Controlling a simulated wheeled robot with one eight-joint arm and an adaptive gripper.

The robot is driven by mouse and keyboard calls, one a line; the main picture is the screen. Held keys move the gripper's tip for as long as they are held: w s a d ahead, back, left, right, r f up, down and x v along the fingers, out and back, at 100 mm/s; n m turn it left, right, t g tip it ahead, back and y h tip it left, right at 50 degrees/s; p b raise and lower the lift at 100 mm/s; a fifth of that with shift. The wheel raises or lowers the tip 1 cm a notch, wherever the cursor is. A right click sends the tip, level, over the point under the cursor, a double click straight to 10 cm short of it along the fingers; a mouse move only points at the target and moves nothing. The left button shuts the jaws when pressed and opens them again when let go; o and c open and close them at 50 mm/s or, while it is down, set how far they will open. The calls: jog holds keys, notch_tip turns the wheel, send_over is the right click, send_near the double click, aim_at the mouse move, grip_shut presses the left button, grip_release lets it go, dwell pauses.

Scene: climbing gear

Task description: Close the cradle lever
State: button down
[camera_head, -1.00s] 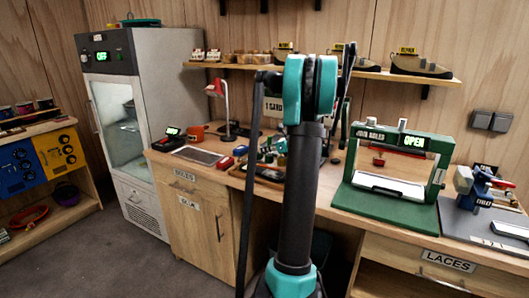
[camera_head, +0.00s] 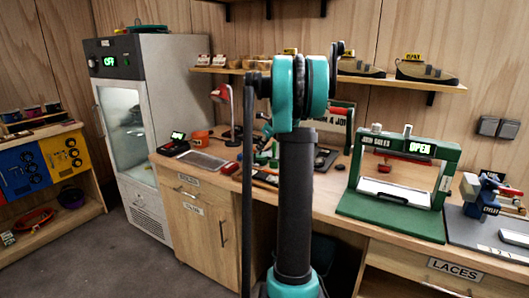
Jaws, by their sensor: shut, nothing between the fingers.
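A green press labelled JOIN SOLES (camera_head: 450,160) stands on the right half of the workbench, and its display (camera_head: 420,149) reads OPEN. A red bar (camera_head: 404,158) sits under its top beam, with a small red part (camera_head: 385,168) below it. A white plate (camera_head: 392,193) lies in its base. I cannot tell which part is the cradle lever. My arm stands upright in the middle of the view, left of the press and apart from it in the picture. My gripper is not clearly visible.
A blue clamp-like tool (camera_head: 480,195) stands right of the press. A red lamp (camera_head: 227,110), a dark tray-like panel (camera_head: 202,160) and small items lie on the workbench (camera_head: 330,205) to the left. A shelf (camera_head: 370,78) with shoes hangs above. A grey cabinet (camera_head: 165,80) stands further left.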

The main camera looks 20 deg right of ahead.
jog(key=shift+w+a+r+g+h, duration=0.25)
jog(key=shift+w+a+g+h, duration=0.35)
jog(key=shift+w+g, duration=0.1)
jog(key=shift+d+f, duration=0.1)
jog(key=shift+s+d, duration=0.1)
jog(key=shift+r, duration=0.2)
jog(key=shift+r, duration=0.65)
jog(key=a+v, duration=0.1)
jog(key=v, duration=1.2)
jog(key=shift+w+r, duration=0.25)
jog(key=shift+w, duration=0.1)
